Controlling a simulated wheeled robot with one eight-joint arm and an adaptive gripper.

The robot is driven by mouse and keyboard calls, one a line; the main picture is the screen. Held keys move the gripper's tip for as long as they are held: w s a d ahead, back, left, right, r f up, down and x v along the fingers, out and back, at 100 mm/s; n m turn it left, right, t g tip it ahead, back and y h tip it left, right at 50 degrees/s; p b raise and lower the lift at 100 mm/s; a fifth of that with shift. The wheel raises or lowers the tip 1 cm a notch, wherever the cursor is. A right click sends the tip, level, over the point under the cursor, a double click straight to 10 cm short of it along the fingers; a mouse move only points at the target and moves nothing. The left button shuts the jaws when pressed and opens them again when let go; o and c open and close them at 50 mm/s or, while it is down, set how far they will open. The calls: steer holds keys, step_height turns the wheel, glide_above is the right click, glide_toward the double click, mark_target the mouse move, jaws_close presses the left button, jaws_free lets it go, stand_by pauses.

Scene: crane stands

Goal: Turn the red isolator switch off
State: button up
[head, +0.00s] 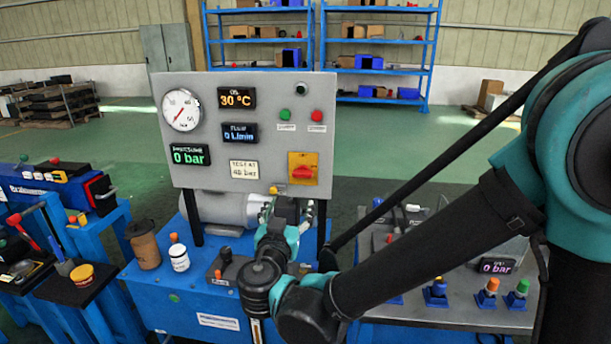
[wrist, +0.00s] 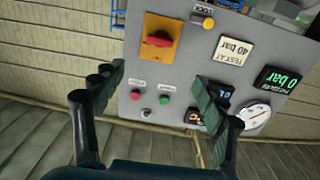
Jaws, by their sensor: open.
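The red isolator switch (head: 303,172) sits on a yellow plate at the lower right of the grey panel (head: 240,95). Its red handle looks roughly horizontal. In the wrist view the panel is turned about, and the switch (wrist: 158,39) shows at the top centre, beyond the fingertips. My gripper (head: 290,207) is below and near the switch in the head view, apart from it as far as I can tell. In the wrist view my gripper (wrist: 158,95) has its fingers spread wide, with nothing between them.
The panel also carries a green button (head: 285,115), a red button (head: 317,116), a round gauge (head: 181,110) and lit displays. A brown cup (head: 144,245) and a white jar (head: 179,258) stand on the blue bench to the left. A grey table (head: 470,310) with coloured-cap items stands right.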

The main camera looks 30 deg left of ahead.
mark_target(302, 175)
steer(key=x, duration=1.7)
steer(key=shift+w+d, duration=0.1)
steer(key=shift+w, duration=0.05)
steer(key=shift+c, duration=0.2)
steer(key=c, duration=1.1)
